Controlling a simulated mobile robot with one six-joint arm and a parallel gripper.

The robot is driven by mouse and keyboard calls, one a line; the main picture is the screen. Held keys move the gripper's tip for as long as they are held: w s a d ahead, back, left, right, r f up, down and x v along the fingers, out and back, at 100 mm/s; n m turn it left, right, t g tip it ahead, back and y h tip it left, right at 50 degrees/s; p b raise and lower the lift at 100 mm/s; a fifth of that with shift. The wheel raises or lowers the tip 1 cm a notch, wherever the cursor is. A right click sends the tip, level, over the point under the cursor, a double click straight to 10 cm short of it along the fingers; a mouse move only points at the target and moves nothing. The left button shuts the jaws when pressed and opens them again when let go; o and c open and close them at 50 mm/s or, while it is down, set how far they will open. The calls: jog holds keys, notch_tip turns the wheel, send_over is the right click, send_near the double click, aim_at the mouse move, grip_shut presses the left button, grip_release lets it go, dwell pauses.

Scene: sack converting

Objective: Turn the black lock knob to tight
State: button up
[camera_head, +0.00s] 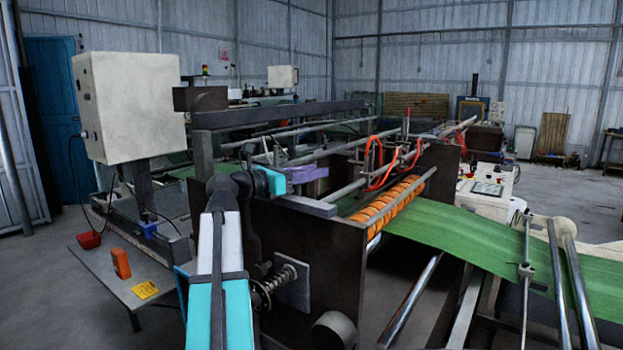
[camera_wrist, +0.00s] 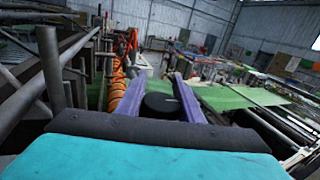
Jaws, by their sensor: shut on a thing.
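The black lock knob (camera_wrist: 160,105) shows in the wrist view as a round dark disc between the two purple fingers of my gripper (camera_wrist: 160,82). The fingers lie along its left and right sides, and my gripper is shut on it. In the head view my gripper (camera_head: 306,174) shows as purple fingers above the dark side plate of the machine. The knob cannot be made out there. No mark showing how tight the knob sits is visible.
Orange rollers (camera_head: 390,208) and a green sack web (camera_head: 470,232) lie to the right of my gripper. Steel bars cross the machine close by.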

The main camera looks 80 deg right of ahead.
jog(key=shift+s+a+f+m+g+y+b, duration=0.1)
jog(key=shift+a+m+g+y+b, duration=0.1)
jog(key=shift+m+g+y+b, duration=0.45)
jog(key=shift+s+a+m+g+y+b, duration=0.15)
jog(key=shift+m+g+y+b, duration=0.2)
jog(key=shift+m+y+b, duration=0.5)
jog(key=shift+s+a+f+m+g+y+b, duration=0.15)
jog(key=shift+m+g+y+b, duration=0.35)
jog(key=shift+y, duration=0.5)
jog(key=shift+a+r+m+g+y+b, duration=0.15)
jog(key=shift+a+m+g+y+b, duration=0.2)
jog(key=shift+y+b, duration=0.35)
jog(key=shift+r, duration=0.1)
jog(key=o, duration=1.1)
jog(key=shift+a, duration=0.1)
jog(key=shift+c, duration=0.2)
